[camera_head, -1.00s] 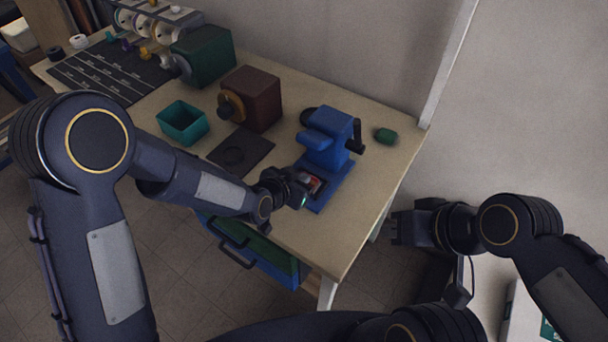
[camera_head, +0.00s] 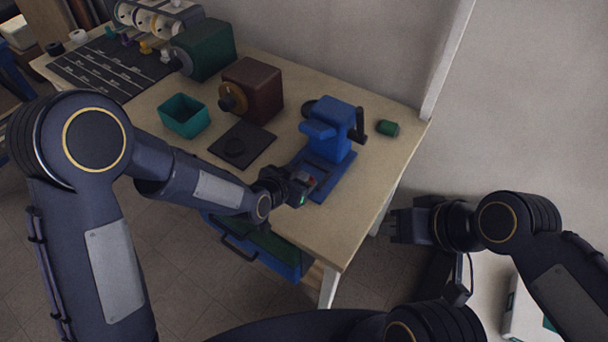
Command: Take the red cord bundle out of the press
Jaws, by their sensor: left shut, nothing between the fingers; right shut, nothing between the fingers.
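The blue press (camera_head: 331,132) stands on the right part of the workbench, with its dark handle on its right side. Its blue base plate (camera_head: 338,184) reaches toward the bench's front. A small red patch, likely the red cord bundle (camera_head: 311,180), shows on the base at my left gripper's fingers and is mostly hidden by them. My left gripper (camera_head: 304,188) is at the front left of the press base, shut with nothing held. My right gripper (camera_head: 397,226) is off the bench's right side, shut and empty.
A maroon box machine (camera_head: 252,92), a dark square plate (camera_head: 242,146) and a teal bin (camera_head: 184,117) stand left of the press. A green cylinder (camera_head: 387,128) lies to its right. An open drawer (camera_head: 262,250) juts out below the bench front. Wall behind.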

